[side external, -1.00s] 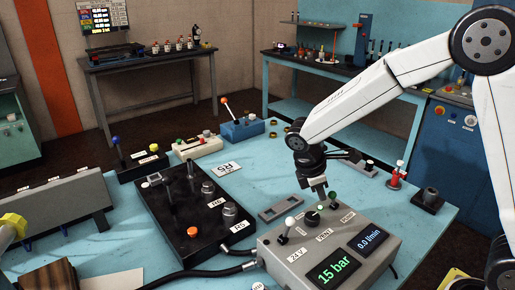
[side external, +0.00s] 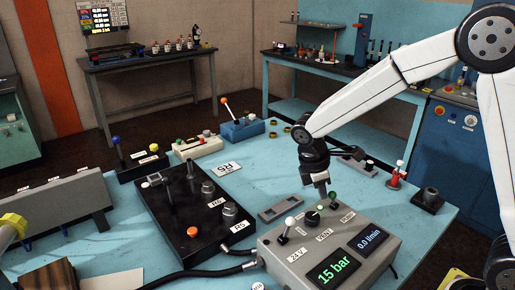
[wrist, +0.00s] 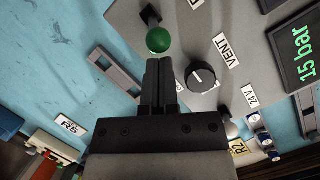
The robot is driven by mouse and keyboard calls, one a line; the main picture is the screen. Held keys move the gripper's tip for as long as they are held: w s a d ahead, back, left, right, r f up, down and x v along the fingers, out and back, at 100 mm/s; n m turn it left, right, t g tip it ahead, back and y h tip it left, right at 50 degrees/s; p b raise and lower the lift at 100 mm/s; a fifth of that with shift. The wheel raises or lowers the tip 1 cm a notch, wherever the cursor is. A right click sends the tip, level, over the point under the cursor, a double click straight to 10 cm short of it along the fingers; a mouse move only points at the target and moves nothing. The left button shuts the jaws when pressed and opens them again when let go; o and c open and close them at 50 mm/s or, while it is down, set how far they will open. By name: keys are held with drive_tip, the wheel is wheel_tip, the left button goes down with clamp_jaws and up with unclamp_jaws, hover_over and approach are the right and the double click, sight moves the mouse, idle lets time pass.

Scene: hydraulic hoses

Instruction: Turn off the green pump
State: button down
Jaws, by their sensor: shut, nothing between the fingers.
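The grey control box (side external: 275,262) stands on the blue table and carries the pump switch, a short lever with a green ball (side external: 333,196), by the PUMP label. In the wrist view the green ball (wrist: 158,39) shows just beyond my fingertips, on a dark stem at the box's edge. My gripper (side external: 322,191) is shut and empty, pointing down just left of the green ball. In the wrist view my gripper (wrist: 159,63) has its fingers together; their tips appear close to the ball. I cannot tell if they touch. The display reads 15 bar (side external: 337,268) and 0.0 l/min.
A black VENT knob (side external: 312,217) and a white-ball 24V lever (side external: 289,221) stand left of the green ball on the box. A black valve plate (side external: 160,220) with levers lies further left. A grey slotted plate (side external: 281,208) lies behind the box.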

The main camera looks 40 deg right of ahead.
drive_tip(key=shift+d+r+y, duration=0.2)
drive_tip(key=shift+d+y, duration=0.2)
drive_tip(key=shift+y, duration=0.3)
drive_tip(key=shift+d+r+y, duration=0.25)
drive_tip(key=shift+d+y, duration=0.45)
drive_tip(key=shift+y, duration=0.2)
drive_tip(key=d+y, duration=0.2)
drive_tip(key=y, duration=0.1)
drive_tip(key=shift+d+r, duration=0.1)
drive_tip(key=shift+r, duration=0.05)
drive_tip(key=shift+d+y, duration=0.25)
drive_tip(key=shift+y, duration=0.15)
drive_tip(key=shift+r, duration=0.15)
drive_tip(key=shift+r, duration=0.6)
drive_tip(key=shift+w+a+r, duration=0.1)
